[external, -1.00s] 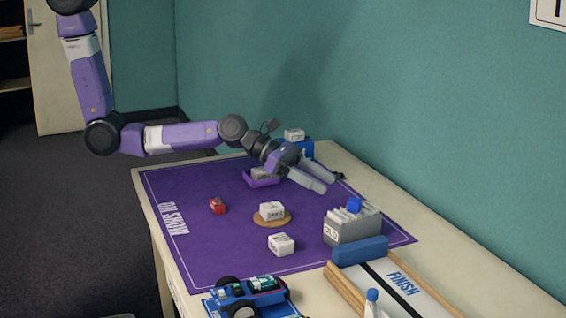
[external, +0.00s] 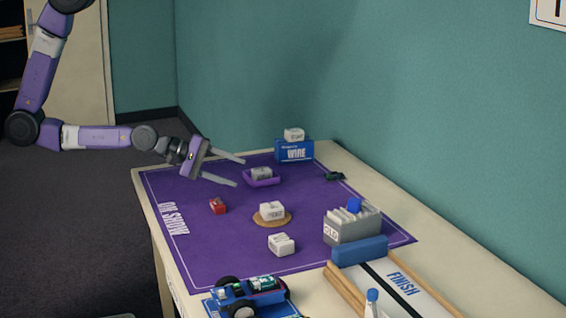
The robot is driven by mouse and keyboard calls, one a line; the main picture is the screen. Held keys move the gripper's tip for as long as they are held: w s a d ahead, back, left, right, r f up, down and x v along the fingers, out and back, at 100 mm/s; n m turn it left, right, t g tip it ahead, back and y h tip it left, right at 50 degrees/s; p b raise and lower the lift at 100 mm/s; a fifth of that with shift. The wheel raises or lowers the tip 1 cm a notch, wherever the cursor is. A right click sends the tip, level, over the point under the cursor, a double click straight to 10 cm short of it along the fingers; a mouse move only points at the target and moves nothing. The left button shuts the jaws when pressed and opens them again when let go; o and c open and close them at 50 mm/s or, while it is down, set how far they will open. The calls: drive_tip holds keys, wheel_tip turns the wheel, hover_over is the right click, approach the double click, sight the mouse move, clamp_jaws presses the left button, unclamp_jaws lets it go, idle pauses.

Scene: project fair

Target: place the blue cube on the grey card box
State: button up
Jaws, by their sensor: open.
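The blue cube (external: 354,204) rests on top of the white cards in the grey card box (external: 350,231), near the back right of the purple mat. The box has a label reading "OLD" on its front left face. My gripper (external: 240,172) is open and empty, above the far left part of the mat. It is well apart from the cube and the box, up and to the left of them.
Between gripper and box are a purple tray (external: 262,181) holding a white block, a red object (external: 217,206), and a white block on a round coaster (external: 286,219). A blue wire box (external: 294,151) stands behind. A blue car (external: 247,297) and finish ramp (external: 398,285) are in front.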

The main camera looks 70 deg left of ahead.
drive_tip(key=s+a+r+m+y, duration=0.1)
drive_tip(key=s+a+r+m, duration=0.2)
drive_tip(key=s+r+m, duration=0.2)
drive_tip(key=s+a+r+m+t+y, duration=0.1)
drive_tip(key=s+a+r+m, duration=0.3)
drive_tip(key=s, duration=0.5)
drive_tip(key=s+a+r+m+t+y, duration=0.1)
drive_tip(key=s+a+r+m+y, duration=0.1)
drive_tip(key=s+a+r+m, duration=0.2)
drive_tip(key=s+r+m, duration=0.3)
drive_tip(key=m, duration=0.1)
drive_tip(key=shift+y, duration=0.3)
